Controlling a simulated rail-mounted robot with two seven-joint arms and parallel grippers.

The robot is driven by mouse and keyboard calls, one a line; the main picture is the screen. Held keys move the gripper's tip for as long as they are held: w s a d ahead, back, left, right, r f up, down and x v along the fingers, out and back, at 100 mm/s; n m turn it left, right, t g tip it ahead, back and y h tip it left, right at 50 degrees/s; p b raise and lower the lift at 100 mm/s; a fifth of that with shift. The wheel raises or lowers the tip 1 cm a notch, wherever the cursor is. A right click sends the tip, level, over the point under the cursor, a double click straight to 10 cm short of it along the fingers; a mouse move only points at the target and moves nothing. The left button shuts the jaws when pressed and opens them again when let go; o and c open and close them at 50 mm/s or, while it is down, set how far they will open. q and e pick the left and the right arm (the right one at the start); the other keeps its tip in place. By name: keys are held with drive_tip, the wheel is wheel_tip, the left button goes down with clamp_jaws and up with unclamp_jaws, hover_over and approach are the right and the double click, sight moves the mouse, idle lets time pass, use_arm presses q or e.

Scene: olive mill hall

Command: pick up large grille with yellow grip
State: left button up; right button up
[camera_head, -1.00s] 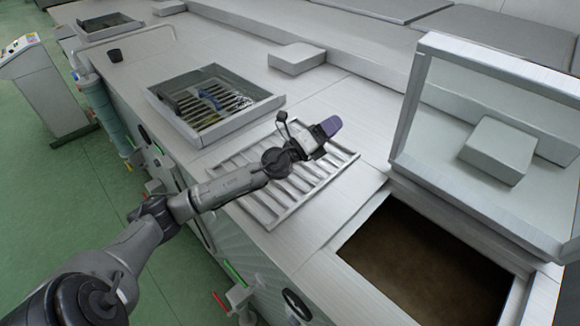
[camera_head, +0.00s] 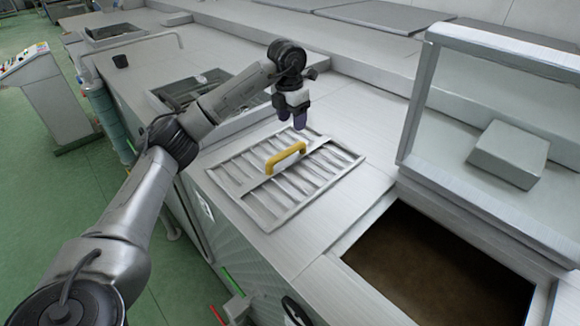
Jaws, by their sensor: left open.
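The large grille (camera_head: 250,189) is a flat grey slatted panel lying on the pale worktop. A yellow grip (camera_head: 286,157) arches up from the bar across its middle. My left gripper (camera_head: 292,120) hangs above the far edge of the grille, with its purple fingertips pointing down. It is open, apart from the yellow grip and a little beyond it. My right gripper is not in view.
A framed opening (camera_head: 165,91) behind my left arm is partly hidden by it. An open dark pit (camera_head: 430,262) lies at the right front, below a raised lid (camera_head: 408,130). A control stand (camera_head: 50,100) is at the far left.

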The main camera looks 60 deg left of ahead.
sight(286, 150)
use_arm(q)
drive_tip(key=shift+g, duration=0.4)
drive_tip(key=f, duration=0.2)
drive_tip(key=s+a+f, duration=0.1)
drive_tip(key=f, duration=0.2)
drive_tip(key=f+p, duration=0.1)
drive_tip(key=f, duration=0.1)
drive_tip(key=shift+s+a+f, duration=0.15)
drive_tip(key=shift+s+f, duration=0.05)
drive_tip(key=shift+f, duration=0.15)
drive_tip(key=shift+w+f+p, duration=0.15)
drive_tip(key=shift+f+p, duration=0.95)
drive_tip(key=shift+f, duration=1.6)
clamp_jaws()
